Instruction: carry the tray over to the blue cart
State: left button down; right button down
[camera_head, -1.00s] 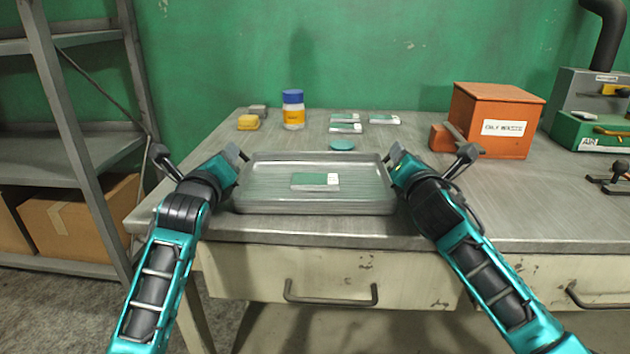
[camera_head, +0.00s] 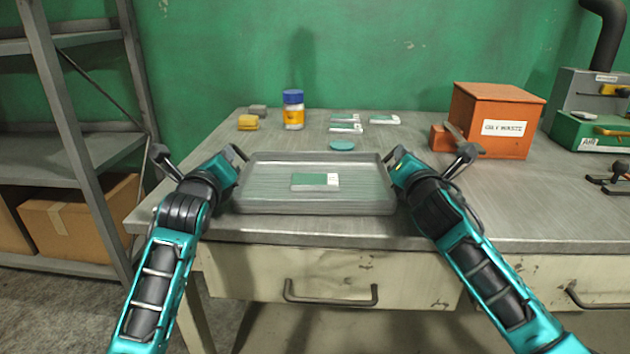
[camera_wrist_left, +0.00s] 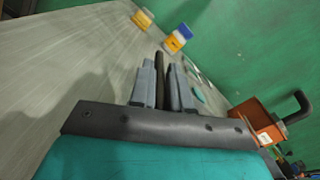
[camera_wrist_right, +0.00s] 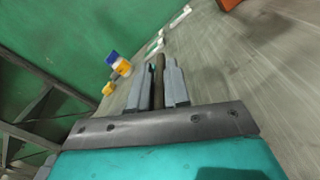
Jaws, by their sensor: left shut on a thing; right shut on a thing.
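The grey metal tray (camera_head: 315,207) lies flat near the front edge of the workbench. A small green-and-white card (camera_head: 315,181) lies inside it. My left gripper (camera_head: 237,154) is at the tray's left end, and my right gripper (camera_head: 394,155) is at its right end. The left wrist view shows the left fingers (camera_wrist_left: 164,82) shut on a dark bar at the tray's end. The right wrist view shows the right fingers (camera_wrist_right: 158,84) shut on a similar bar. No blue cart is in view.
Behind the tray are a teal disc (camera_head: 342,146), a blue-capped bottle (camera_head: 293,110), a yellow block (camera_head: 248,122) and several cards. An orange box (camera_head: 490,120) stands to the right. A metal shelf (camera_head: 60,150) is at the left. Drawers with handles (camera_head: 330,299) are below the bench top.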

pick_arm(q)
jog(key=shift+f, duration=0.1)
